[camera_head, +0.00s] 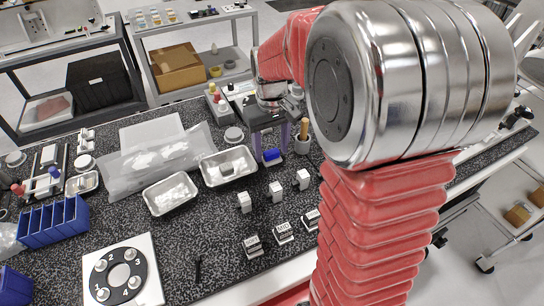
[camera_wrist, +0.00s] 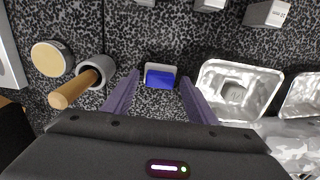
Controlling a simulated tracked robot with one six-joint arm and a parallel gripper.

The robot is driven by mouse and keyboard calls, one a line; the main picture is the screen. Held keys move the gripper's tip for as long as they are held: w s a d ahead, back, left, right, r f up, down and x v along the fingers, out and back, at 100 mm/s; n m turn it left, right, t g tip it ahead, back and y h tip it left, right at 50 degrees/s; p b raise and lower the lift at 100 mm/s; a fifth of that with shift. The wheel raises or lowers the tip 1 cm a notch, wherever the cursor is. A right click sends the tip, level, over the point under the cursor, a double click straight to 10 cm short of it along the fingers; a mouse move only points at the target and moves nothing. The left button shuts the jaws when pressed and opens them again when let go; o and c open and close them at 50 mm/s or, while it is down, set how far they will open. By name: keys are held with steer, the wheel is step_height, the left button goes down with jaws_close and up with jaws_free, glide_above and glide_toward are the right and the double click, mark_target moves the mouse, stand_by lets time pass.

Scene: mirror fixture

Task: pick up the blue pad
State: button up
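The blue pad (camera_wrist: 160,79) sits on a small pale block or holder on the dark speckled bench. In the wrist view it lies between my gripper's two purple fingers, near their tips. In the head view the blue pad (camera_head: 272,155) shows just below the fingers. My gripper (camera_head: 271,152) is open and points down over it. In the wrist view there is a visible gap between each fingertip of my gripper (camera_wrist: 160,75) and the pad. The height of the fingertips above the bench is hard to tell.
Two metal trays (camera_head: 168,208) lie to the left in the head view. A cup with a wooden-handled tool (camera_wrist: 96,72) stands close to one finger in the wrist view. Small white blocks (camera_head: 244,207) stand in front. A blue rack (camera_head: 40,226) is at far left.

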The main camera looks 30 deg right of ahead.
mark_target(271, 151)
steer(key=c, duration=1)
steer(key=shift+o, duration=0.2)
steer(key=shift+r, duration=0.15)
step_height(271, 151, up, 10)
steer(key=o, duration=0.5)
steer(key=c, duration=0.4)
